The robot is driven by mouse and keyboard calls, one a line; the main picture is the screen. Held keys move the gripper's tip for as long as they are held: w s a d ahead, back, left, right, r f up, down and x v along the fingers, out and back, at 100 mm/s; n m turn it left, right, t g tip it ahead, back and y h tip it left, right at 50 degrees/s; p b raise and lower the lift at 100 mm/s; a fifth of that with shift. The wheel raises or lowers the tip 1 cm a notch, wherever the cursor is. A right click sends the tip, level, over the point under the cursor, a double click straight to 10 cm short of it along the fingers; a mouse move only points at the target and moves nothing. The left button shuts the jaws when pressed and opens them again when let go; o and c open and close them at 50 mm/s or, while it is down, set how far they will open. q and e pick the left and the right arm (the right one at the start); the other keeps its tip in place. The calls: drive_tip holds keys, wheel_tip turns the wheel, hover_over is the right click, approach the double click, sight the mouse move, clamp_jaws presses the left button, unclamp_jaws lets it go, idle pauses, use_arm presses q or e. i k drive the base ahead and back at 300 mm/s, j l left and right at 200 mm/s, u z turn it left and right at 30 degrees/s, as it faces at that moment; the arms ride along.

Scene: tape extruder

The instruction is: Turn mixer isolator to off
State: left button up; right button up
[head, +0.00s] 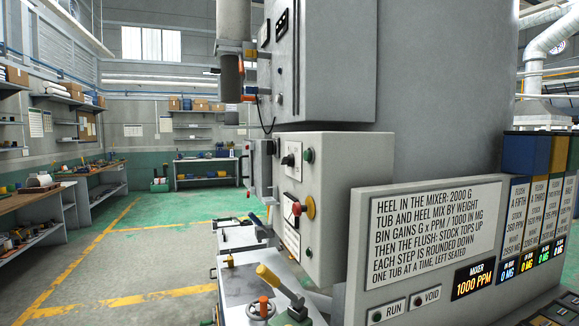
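A grey control box (340,185) stands in the middle of the head view, its narrow left face seen at a steep angle. A mixer display (473,279) reads 1000 PPM. Neither of my grippers is in view.
A sign panel (432,228) with RUN and VOID buttons stands at the right, next to several coloured bins (540,155). The floor at the left (150,255) is open.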

sight(271, 147)
drive_tip(key=k+z, duration=0.2)
drive_tip(key=z, duration=0.3)
drive_tip(key=k+l+z, duration=0.15)
drive_tip(key=z, duration=0.3)
drive_tip(key=k+l+z, duration=0.2)
drive_tip(key=z, duration=0.3)
drive_tip(key=i+j+z, duration=0.15)
drive_tip(key=j+z, duration=0.2)
drive_tip(key=j, duration=0.65)
drive_tip(key=j+z, duration=0.35)
drive_tip(key=j, duration=0.65)
drive_tip(key=k+j+z, duration=0.15)
drive_tip(key=j+z, duration=0.2)
drive_tip(key=j, duration=0.65)
